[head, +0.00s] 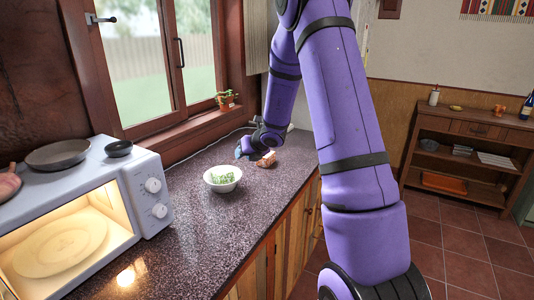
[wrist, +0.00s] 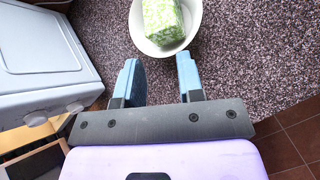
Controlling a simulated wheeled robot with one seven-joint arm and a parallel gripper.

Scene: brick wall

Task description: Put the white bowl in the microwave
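The white bowl (head: 222,186) stands upright on the speckled counter, right of the microwave, with a green-and-white patterned block (head: 222,175) in it. The microwave (head: 135,192) is at the left; its lit inside shows a round plate (head: 60,246), and I cannot make out its door. My gripper (head: 245,150) is above the counter just behind the bowl. In the wrist view my gripper (wrist: 158,75) is open and empty, its two fingers pointing at the bowl (wrist: 194,18) with the block (wrist: 163,22). The bowl lies beyond the fingertips, a bit right of centre.
A frying pan (head: 58,154) and a small dark bowl (head: 118,148) sit on the microwave. A brown item (head: 266,159) lies on the counter near my gripper. A potted plant (head: 226,99) stands on the windowsill. The counter (head: 190,235) in front of the bowl is clear.

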